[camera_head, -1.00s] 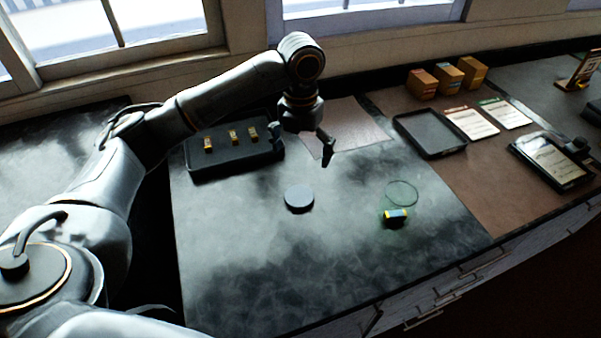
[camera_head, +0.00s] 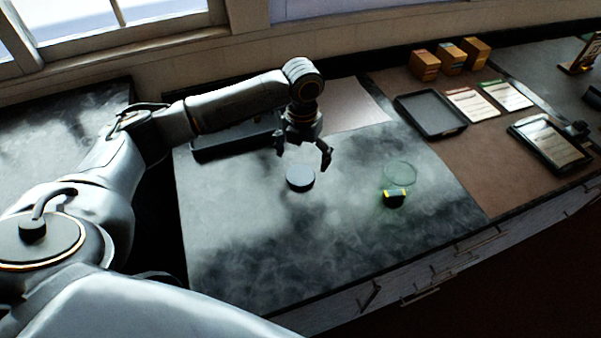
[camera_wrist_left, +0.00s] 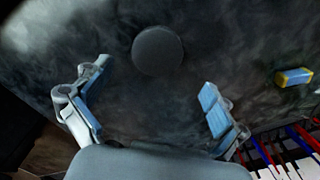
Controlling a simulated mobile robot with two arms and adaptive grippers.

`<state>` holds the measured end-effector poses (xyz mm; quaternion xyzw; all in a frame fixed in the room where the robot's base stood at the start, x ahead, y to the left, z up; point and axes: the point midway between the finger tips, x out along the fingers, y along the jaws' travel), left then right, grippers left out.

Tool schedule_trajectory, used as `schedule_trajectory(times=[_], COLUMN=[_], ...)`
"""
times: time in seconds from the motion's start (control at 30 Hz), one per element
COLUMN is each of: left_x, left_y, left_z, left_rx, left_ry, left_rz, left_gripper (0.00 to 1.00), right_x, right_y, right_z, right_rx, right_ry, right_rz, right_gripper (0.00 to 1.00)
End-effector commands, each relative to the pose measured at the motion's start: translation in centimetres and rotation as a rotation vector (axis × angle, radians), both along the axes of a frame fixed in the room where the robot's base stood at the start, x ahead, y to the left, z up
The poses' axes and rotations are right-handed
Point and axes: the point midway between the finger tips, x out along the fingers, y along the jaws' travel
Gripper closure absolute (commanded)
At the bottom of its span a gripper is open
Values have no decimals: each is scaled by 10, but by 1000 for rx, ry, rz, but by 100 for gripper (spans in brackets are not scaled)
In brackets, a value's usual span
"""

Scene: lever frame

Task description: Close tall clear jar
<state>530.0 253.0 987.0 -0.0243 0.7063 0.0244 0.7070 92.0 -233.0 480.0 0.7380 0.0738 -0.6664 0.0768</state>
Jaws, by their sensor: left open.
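The tall clear jar (camera_head: 399,173) stands on the dark counter, right of centre in the head view. Its round rim shows faintly, with a dark block with a yellow edge (camera_head: 395,198) seen at its lower part. In the left wrist view the block (camera_wrist_left: 294,77) is at the right, blue and yellow. A dark round lid (camera_head: 300,178) lies flat on the counter left of the jar. It also shows in the left wrist view (camera_wrist_left: 157,50), ahead of the fingers. My left gripper (camera_head: 304,157) is open and empty, just above and behind the lid. My right gripper is out of view.
A dark tray (camera_head: 232,140) lies behind my left arm. At the right are an empty black tray (camera_head: 430,113), cards (camera_head: 472,105), several small boxes (camera_head: 452,58) and a framed tablet-like panel (camera_head: 550,144). The counter in front of the lid is clear.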

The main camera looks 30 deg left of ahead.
Motion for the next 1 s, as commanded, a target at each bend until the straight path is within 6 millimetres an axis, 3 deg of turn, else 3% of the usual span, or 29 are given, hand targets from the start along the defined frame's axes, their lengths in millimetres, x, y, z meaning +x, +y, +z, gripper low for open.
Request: schedule_trajectory(times=[0.37, 0.7, 1.0], left_x=[0, 1, 1], left_y=[0, 5, 5], left_z=[-4, -49, -54], left_rx=[0, 1, 0], left_ry=[3, 3, 0], left_rz=[0, -1, -1], left_gripper=[3, 3, 3], right_x=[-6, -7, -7], right_y=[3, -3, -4], right_z=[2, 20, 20], right_rx=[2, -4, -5], right_ry=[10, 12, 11], right_rz=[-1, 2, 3], right_gripper=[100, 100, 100])
